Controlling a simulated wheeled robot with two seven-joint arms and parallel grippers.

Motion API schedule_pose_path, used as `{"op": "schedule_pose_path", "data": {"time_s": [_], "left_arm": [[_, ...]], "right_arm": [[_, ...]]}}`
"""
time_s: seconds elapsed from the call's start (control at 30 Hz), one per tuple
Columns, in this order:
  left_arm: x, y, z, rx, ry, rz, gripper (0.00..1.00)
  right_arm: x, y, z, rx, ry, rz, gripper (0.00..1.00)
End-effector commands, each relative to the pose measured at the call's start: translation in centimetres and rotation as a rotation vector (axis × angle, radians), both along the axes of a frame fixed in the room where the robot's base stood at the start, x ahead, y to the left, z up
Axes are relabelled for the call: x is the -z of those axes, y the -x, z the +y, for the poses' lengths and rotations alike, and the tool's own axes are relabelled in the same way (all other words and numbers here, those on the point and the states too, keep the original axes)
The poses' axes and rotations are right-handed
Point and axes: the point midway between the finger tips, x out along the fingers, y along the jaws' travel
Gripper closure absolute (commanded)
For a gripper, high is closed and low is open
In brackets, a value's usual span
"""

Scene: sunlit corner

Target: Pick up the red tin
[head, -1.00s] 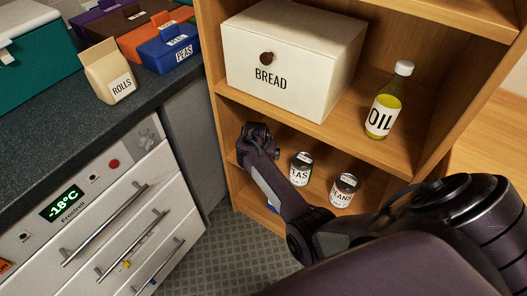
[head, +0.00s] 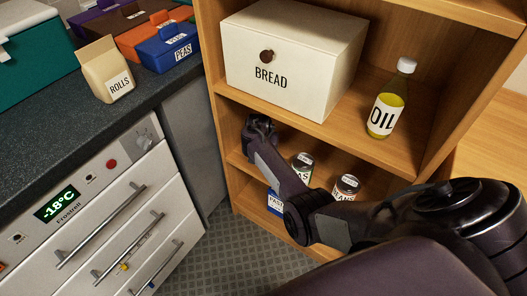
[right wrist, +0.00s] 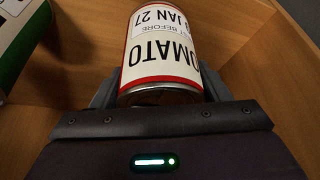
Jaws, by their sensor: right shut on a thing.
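The red tin (right wrist: 160,45) fills the top middle of the right wrist view. It has a white label with red bands, reading "OMATO" and "JAN 27". My right gripper (right wrist: 160,98) is shut on it, with a grey finger on each side. In the head view my right gripper (head: 260,126) is at the left side of the wooden shelf unit, at the lower compartment. The tin is hidden there behind my own arm. My left gripper is in neither view.
A peas tin (head: 303,163) and a beans tin (head: 346,186) stand on the lower shelf beside my arm, with a blue packet (head: 275,202) below it. The bread box (head: 290,65) and oil bottle (head: 388,105) stand above. A freezer (head: 110,215) is at left.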

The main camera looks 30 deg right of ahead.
Motion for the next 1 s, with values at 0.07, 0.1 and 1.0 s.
{"op": "schedule_pose_path", "data": {"time_s": [0.07,0.1,1.0], "left_arm": [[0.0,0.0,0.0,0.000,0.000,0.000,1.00],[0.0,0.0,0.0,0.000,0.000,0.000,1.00],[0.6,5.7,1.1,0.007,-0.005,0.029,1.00]], "right_arm": [[0.0,0.0,0.0,0.000,-0.001,0.001,0.64],[0.0,0.0,0.0,0.000,-0.001,0.001,0.69],[-1.8,6.8,6.9,-0.002,-0.002,-0.001,0.69]]}}
